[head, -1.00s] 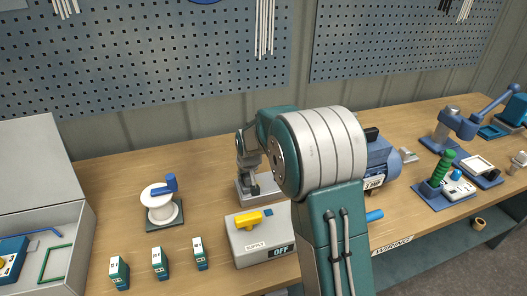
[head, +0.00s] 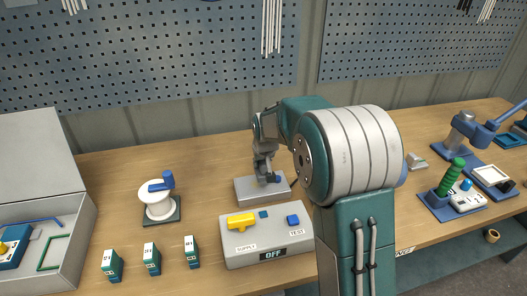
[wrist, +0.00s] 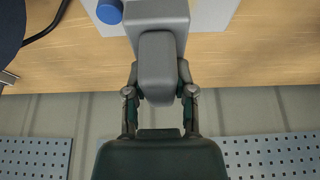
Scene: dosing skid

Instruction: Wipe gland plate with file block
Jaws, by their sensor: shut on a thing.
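My gripper (wrist: 158,88) is shut on a grey block (wrist: 160,40), which I take to be the file block; it sits between the fingers in the wrist view. The wrist view shows the pale plate (wrist: 212,14) and blue knob (wrist: 109,11) at the top. Whether block and plate touch is unclear.
The grey supply box (head: 250,258) with a yellow handle stands in front of the plate. A white spool (head: 160,205) stands left, with several small green blocks (head: 152,260) in front. Bare bench lies between spool and plate.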

